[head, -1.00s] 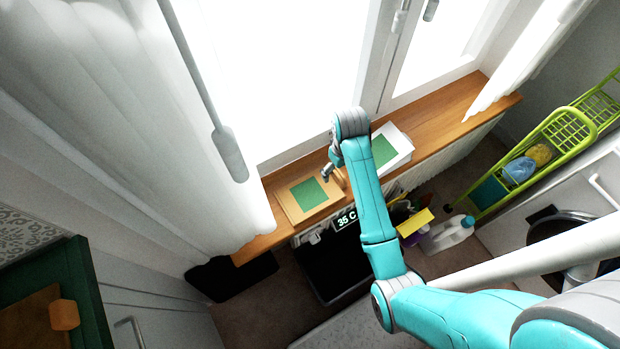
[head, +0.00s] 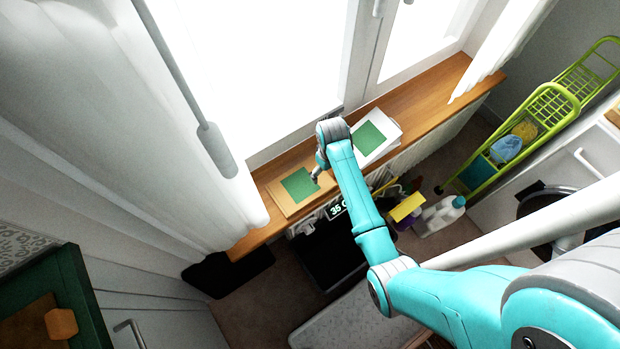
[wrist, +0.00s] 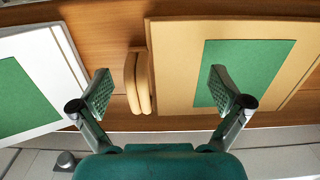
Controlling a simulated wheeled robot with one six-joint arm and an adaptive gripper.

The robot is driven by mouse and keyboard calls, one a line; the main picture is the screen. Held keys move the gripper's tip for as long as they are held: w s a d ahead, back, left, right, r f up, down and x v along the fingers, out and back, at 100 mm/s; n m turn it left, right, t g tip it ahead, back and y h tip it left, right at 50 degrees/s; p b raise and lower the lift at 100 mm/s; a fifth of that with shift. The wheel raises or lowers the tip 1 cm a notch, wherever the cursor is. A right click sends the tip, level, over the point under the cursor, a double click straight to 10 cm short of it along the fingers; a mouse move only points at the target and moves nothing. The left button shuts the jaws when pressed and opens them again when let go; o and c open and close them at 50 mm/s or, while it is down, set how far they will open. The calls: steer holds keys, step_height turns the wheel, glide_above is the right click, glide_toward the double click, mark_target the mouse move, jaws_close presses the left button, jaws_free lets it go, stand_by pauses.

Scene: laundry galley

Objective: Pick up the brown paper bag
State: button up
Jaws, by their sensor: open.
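The brown paper bag (head: 300,185) lies flat on the wooden windowsill, with a green panel on its upper face. It also shows in the wrist view (wrist: 176,62) at the right, with its tan handle (wrist: 138,82) sticking out to the left. My gripper (wrist: 162,88) is open and empty. Its fingers appear on either side of the handle, with the right finger in front of the bag's body. Whether they touch the bag I cannot tell. In the head view my gripper (head: 317,174) is by the bag's right edge, small and partly hidden by my wrist.
A white bag with a green panel (head: 368,138) lies on the sill (head: 432,88) to the right. It also shows at the left of the wrist view (wrist: 38,75). Window glass and a curtain (head: 215,185) border the sill. Below stand bottles (head: 440,215) and a green rack (head: 520,130).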

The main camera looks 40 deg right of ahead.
steer(key=shift+f, duration=0.25)
jaws_close()
stand_by(0.3)
step_height(320, 180, up, 10)
stand_by(0.4)
stand_by(1.3)
